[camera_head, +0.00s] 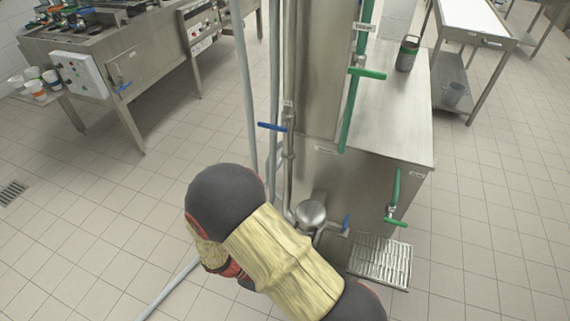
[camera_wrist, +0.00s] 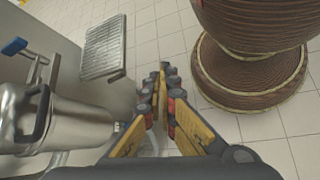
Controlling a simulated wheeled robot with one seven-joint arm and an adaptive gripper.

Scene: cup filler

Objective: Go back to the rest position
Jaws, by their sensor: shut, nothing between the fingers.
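My gripper (camera_wrist: 162,78) shows in the wrist view with its two fingers brought together at the tips, empty. The tips are apart from the slatted metal grate (camera_wrist: 104,50), which lies up and to the left. In the head view my arm reaches across the lower middle, with dark joints and a yellow sleeve. My gripper is hidden there.
A steel cabinet (camera_head: 375,160) with pipes and green-handled valves stands close beyond my arm, its grate (camera_head: 380,262) low at the front. A blue valve handle (camera_head: 271,127) sticks out left. A work table (camera_head: 130,70) is back left. Floor tiles are clear at left and right.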

